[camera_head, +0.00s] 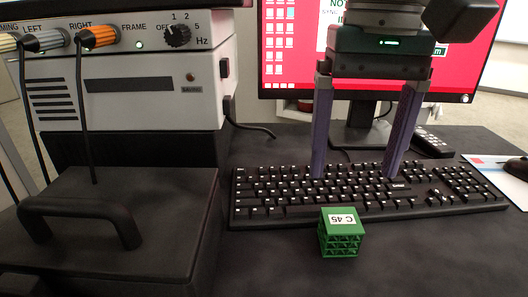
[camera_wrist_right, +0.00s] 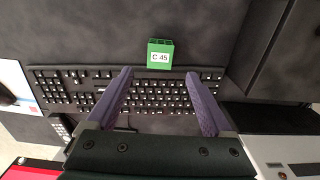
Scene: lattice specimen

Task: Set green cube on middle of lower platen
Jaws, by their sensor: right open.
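The green cube (camera_head: 340,240) is a lattice block with a white label reading "C 45" on top. It stands on the dark table just in front of the keyboard. In the right wrist view the cube (camera_wrist_right: 160,48) lies beyond the fingertips, near the middle. My right gripper (camera_head: 355,173) is open and empty, its two purple fingers pointing down over the keyboard, behind the cube. It also shows in the right wrist view (camera_wrist_right: 160,74), fingers spread wide and apart from the cube. I cannot make out the lower platen in either view. My left gripper is not in view.
The black keyboard (camera_head: 270,198) lies below my right gripper. A white and black instrument (camera_head: 150,90) and a dark box with a handle (camera_head: 130,235) stand at left. A monitor (camera_head: 290,50) stands behind. The table right of the cube is clear.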

